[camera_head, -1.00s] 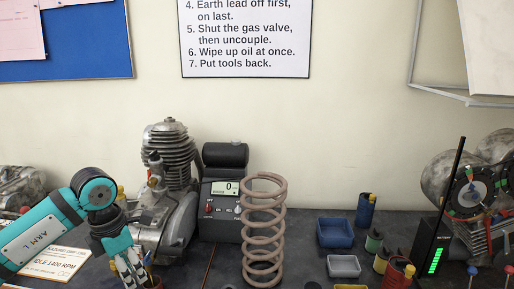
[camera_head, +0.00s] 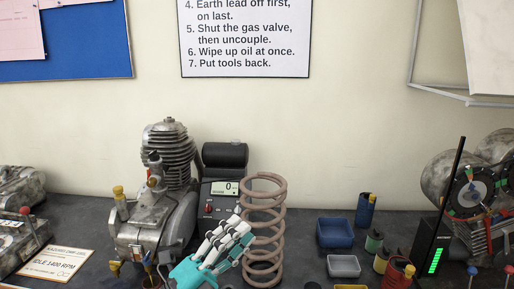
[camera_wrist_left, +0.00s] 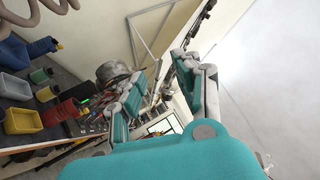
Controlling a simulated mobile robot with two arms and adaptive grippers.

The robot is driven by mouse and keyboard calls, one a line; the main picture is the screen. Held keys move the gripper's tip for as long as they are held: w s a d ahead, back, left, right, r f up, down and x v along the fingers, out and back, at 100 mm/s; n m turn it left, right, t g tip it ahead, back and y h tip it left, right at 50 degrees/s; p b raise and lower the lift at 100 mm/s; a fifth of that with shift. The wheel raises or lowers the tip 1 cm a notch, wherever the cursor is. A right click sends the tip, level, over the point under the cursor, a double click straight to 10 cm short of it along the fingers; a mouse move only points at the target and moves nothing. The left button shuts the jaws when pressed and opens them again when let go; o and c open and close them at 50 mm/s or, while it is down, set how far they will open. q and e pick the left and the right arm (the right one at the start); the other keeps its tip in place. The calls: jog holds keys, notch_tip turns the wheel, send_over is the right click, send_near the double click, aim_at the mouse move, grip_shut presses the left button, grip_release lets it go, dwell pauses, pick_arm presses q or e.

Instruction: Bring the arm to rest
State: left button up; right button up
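My left gripper (camera_head: 242,231) is low in the middle of the head view, in front of the black gauge unit and the coil spring (camera_head: 264,185). Its fingers point up and to the right and overlap the spring's left side in the picture; I cannot tell whether they touch it. In the left wrist view the two fingers (camera_wrist_left: 163,85) stand apart with nothing between them. My right gripper is in neither view.
A grey engine (camera_head: 165,190) stands left of the gauge unit (camera_head: 221,180). Blue (camera_head: 335,233) and grey (camera_head: 343,266) bins and several spools are right of the spring. A black stick with green lights (camera_head: 435,261) stands farther right. A white card (camera_head: 55,263) lies left.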

pick_arm(q)
jog(key=w+a+f+n+t+y, duration=0.2)
jog(key=a+f+n+t+y, duration=0.45)
jog(key=a+n+y, duration=0.55)
jog(key=s+a+f+n+g+y, duration=0.2)
jog(key=s+f+n+g+y, duration=0.15)
jog(key=f+n, duration=0.35)
jog(key=s+a+f+n+g+y, duration=0.2)
jog(key=s+f+n+g+y, duration=0.15)
jog(key=f, duration=0.55)
jog(key=s+a+f+n+g+h, duration=0.1)
jog(key=s+f+n+g, duration=0.1)
jog(key=s+f+g, duration=0.6)
jog(key=s+f+n+g, duration=0.25)
jog(key=s+f, duration=0.25)
jog(key=s, duration=0.7)
notch_tip(320, 180, down, 26)
jog(key=g, duration=0.1)
jog(key=s+a+f+m+g, duration=0.1)
jog(key=s+a+f, duration=0.2)
jog(key=s+f, duration=1.2)
jog(key=shift+s+f+g, duration=0.3)
jog(key=shift+s+f, duration=0.1)
jog(key=shift+s, duration=0.7)
